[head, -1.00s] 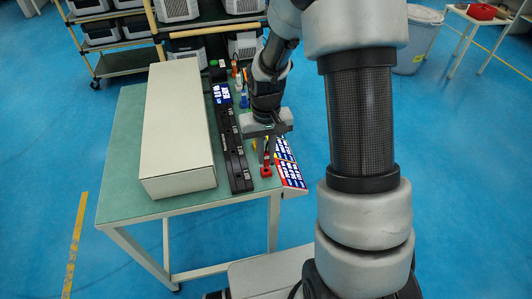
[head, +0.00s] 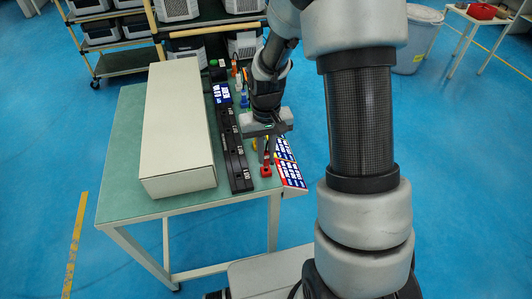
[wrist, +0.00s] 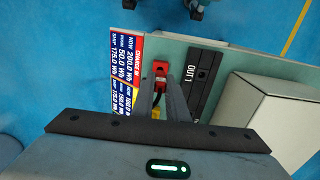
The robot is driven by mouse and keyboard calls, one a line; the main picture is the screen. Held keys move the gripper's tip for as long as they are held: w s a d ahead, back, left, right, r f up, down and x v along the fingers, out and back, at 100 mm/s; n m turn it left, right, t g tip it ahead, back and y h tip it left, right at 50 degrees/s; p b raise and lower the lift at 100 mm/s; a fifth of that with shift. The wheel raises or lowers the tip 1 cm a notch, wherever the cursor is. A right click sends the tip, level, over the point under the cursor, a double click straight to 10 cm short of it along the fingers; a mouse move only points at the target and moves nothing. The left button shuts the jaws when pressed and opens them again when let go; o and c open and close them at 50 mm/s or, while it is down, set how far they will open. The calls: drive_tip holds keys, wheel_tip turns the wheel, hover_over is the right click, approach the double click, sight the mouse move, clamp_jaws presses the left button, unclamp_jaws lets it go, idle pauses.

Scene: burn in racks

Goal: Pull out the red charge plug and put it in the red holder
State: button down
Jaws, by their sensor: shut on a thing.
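My gripper (head: 268,155) points down over the near right corner of the green table. In the wrist view its two fingers (wrist: 160,92) are close together, with a red and dark piece, the red charge plug (wrist: 160,79), between them. A red block, which looks like the red holder (head: 266,171), stands on the table just beyond the fingertips; it also shows in the wrist view (wrist: 161,66). The plug is lined up with the holder. I cannot tell whether it is inside it or just above it.
A black strip (head: 237,165) labelled OUT runs left of the gripper, beside a long pale box (head: 178,130). A yellow piece (wrist: 155,113) is near the fingers. Several coloured plugs stand farther back.

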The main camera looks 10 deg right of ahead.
drive_tip(key=shift+f+b, duration=1)
drive_tip(key=shift+f, duration=0.3)
idle(0.4)
drive_tip(key=c, duration=1.7)
unclamp_jaws()
drive_tip(key=shift+o, duration=0.2)
drive_tip(key=shift+r, duration=0.1)
wheel_tip(320, 180, up, 18)
drive_tip(key=p, duration=0.3)
wheel_tip(320, 180, up, 12)
drive_tip(key=f+t+p, duration=0.1)
drive_tip(key=t+p, duration=0.1)
drive_tip(key=p, duration=0.2)
hover_over(266, 152)
drive_tip(key=s, duration=0.6)
drive_tip(key=s+r+t+p, duration=0.3)
drive_tip(key=s+r+p, duration=0.1)
drive_tip(key=s+r, duration=0.5)
drive_tip(key=s, duration=0.2)
drive_tip(key=shift+s+r+p, duration=0.25)
drive_tip(key=shift+s+p, duration=0.1)
